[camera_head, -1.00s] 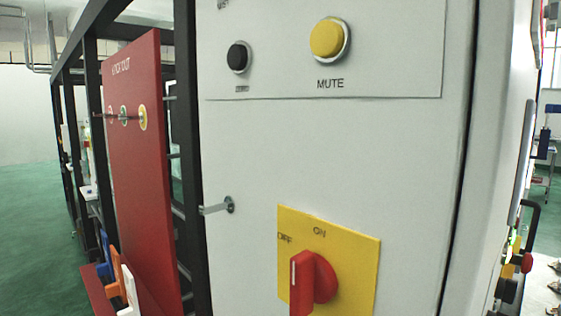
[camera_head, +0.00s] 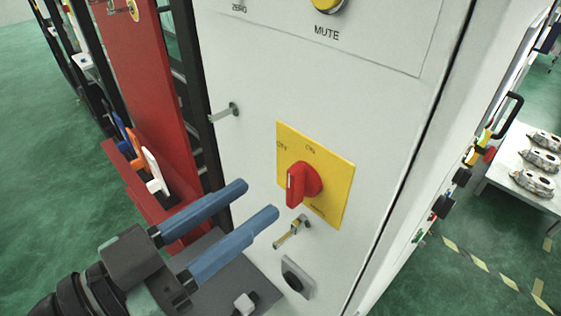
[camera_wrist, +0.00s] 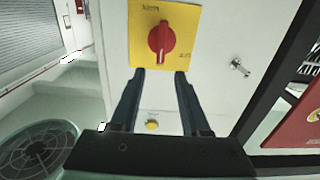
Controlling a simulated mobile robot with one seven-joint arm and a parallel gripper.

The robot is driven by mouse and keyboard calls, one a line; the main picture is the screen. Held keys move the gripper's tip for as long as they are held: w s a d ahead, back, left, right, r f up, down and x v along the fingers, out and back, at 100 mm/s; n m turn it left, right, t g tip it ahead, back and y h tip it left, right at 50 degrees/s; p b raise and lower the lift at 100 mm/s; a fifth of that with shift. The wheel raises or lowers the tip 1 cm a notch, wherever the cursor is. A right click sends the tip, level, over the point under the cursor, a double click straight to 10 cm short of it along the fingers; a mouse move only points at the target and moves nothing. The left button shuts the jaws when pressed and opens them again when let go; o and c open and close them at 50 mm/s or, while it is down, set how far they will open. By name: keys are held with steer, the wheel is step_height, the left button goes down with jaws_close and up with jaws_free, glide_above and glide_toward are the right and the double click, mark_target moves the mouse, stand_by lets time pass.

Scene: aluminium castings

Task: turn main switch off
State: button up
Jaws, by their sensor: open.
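The main switch is a red rotary knob (camera_head: 304,182) on a yellow plate (camera_head: 338,190) marked ON and OFF, on a light grey cabinet door. The knob's grip stands roughly upright on its plate. It also shows in the wrist view (camera_wrist: 161,42), where the scene appears upside down. My gripper (camera_head: 260,198) has two blue fingers, open and empty, to the left of the knob in the head view. In the wrist view the fingertips (camera_wrist: 160,74) lie apart, just below the knob in the picture. I see no contact.
A small key-like fitting (camera_head: 290,232) and a black knob (camera_head: 296,280) sit below the switch. A metal peg (camera_head: 226,113) sticks out at the door's left. A red lockout board (camera_head: 135,75) stands left. The MUTE button (camera_head: 326,5) is above.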

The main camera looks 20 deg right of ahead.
mark_target(289, 175)
steer(key=p+x, duration=0.1)
steer(key=x, duration=0.5)
steer(key=shift+p, duration=0.4)
jaws_close()
